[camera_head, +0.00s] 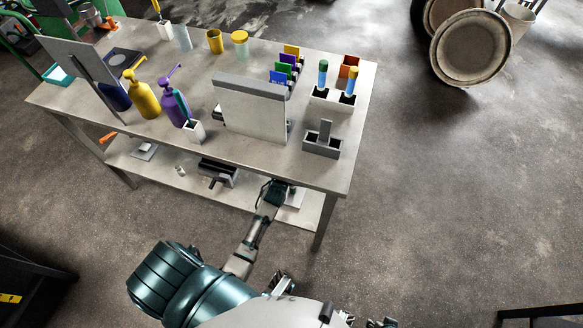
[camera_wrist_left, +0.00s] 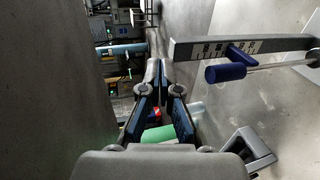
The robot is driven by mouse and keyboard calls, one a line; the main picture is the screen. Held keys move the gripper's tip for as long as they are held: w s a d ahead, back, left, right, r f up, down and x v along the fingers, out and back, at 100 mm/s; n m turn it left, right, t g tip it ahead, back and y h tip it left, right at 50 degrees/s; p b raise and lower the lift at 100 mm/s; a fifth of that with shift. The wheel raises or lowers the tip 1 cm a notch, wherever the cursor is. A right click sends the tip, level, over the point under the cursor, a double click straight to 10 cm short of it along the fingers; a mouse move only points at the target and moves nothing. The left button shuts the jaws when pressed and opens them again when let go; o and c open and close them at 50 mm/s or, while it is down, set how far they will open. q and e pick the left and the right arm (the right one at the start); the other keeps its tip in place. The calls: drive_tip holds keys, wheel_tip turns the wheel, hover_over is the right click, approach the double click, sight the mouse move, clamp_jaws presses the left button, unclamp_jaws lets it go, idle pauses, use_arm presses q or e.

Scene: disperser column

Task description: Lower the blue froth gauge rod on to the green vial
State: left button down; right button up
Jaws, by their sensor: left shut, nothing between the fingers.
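In the left wrist view my left gripper (camera_wrist_left: 157,84) is shut with its fingertips together and nothing between them. The blue froth gauge rod shows as a thick blue end (camera_wrist_left: 226,73) with a thin pale rod running right, beside a grey arm with a marked scale (camera_wrist_left: 215,49). It lies to the right of my fingertips, apart from them. A green cylinder, likely the green vial (camera_wrist_left: 158,134), shows behind and between my fingers, partly hidden by them. In the head view my left gripper (camera_head: 275,190) is at the table's front edge, by the lower shelf.
The tabletop (camera_head: 240,160) holds a yellow pump bottle (camera_head: 144,99), a purple one (camera_head: 174,108), an upright grey panel (camera_head: 250,105) and a rack with capped tubes (camera_head: 330,100). The lower shelf (camera_head: 255,198) has a dark device (camera_head: 219,174).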

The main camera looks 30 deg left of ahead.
use_arm(q)
drive_tip(key=s+d+p, duration=0.3)
drive_tip(key=s+p, duration=0.3)
drive_tip(key=s, duration=0.9)
drive_tip(key=shift+d+p, duration=0.3)
drive_tip(key=shift+p, duration=0.1)
use_arm(e)
drive_tip(key=s+f, duration=0.2)
drive_tip(key=f, duration=0.6)
drive_tip(key=s+f, duration=0.3)
drive_tip(key=f, duration=0.6)
drive_tip(key=shift+d+f+g, duration=0.3)
drive_tip(key=shift+g, duration=0.1)
use_arm(q)
drive_tip(key=shift+r, duration=0.1)
